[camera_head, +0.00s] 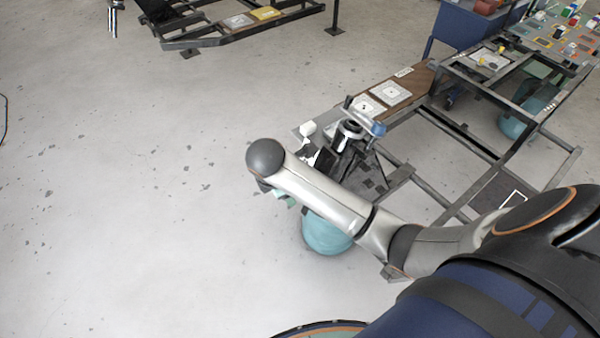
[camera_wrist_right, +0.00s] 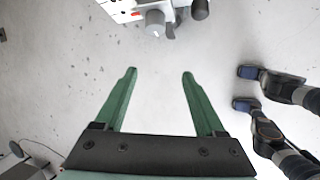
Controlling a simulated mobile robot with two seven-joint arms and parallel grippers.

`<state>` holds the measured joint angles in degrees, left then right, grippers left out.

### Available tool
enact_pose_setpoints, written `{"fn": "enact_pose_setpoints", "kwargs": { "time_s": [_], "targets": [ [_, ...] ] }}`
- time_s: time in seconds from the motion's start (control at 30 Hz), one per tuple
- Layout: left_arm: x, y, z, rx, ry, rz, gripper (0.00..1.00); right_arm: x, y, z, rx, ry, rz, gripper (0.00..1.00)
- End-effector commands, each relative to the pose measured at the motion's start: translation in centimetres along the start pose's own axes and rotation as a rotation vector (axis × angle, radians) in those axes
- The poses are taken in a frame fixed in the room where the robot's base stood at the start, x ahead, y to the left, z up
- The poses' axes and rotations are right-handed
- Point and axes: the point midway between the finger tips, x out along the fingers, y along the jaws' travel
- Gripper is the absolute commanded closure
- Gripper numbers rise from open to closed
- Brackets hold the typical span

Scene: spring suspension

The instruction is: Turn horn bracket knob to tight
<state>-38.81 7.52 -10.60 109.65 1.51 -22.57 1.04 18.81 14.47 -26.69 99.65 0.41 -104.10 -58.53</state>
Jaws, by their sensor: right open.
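In the right wrist view, a grey round knob (camera_wrist_right: 156,22) sits on a white bracket (camera_wrist_right: 122,8) with a small red mark, at the top edge. I take these to be the horn bracket and its knob. My right gripper (camera_wrist_right: 160,73) is open and empty, its two green fingers pointing towards the knob with a clear gap short of it. In the head view my right arm reaches leftward and hides most of the gripper and the bracket area. My left gripper is not in view.
A dark round part (camera_wrist_right: 200,9) is beside the knob. In the head view, a metal frame (camera_head: 480,150) carries a silver cylinder (camera_head: 349,131). Open floor (camera_head: 120,220) lies left.

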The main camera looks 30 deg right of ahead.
Motion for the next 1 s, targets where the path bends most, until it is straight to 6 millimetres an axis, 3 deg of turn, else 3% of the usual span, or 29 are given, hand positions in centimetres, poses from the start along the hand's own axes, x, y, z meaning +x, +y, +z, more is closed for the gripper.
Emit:
{"fn": "enact_pose_setpoints", "kwargs": {
  "time_s": [0.03, 0.13, 0.33, 0.8, 1.0],
  "targets": [
    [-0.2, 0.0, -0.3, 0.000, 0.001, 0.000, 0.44, -1.4, 1.1, 1.0, -0.039, -0.038, -0.011, 0.28],
    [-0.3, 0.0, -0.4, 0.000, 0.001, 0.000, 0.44, -2.9, 1.8, 2.2, -0.098, -0.090, -0.042, 0.28],
    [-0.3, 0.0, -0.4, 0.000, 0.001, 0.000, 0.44, -2.9, 2.0, 3.0, -0.131, -0.120, -0.067, 0.28],
    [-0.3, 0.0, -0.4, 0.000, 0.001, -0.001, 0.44, 6.0, 1.4, 4.0, -0.127, -0.118, -0.068, 0.28],
    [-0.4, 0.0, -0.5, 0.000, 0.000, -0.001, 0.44, 8.2, 1.4, 4.2, -0.126, -0.117, -0.065, 0.28]
  ]
}}
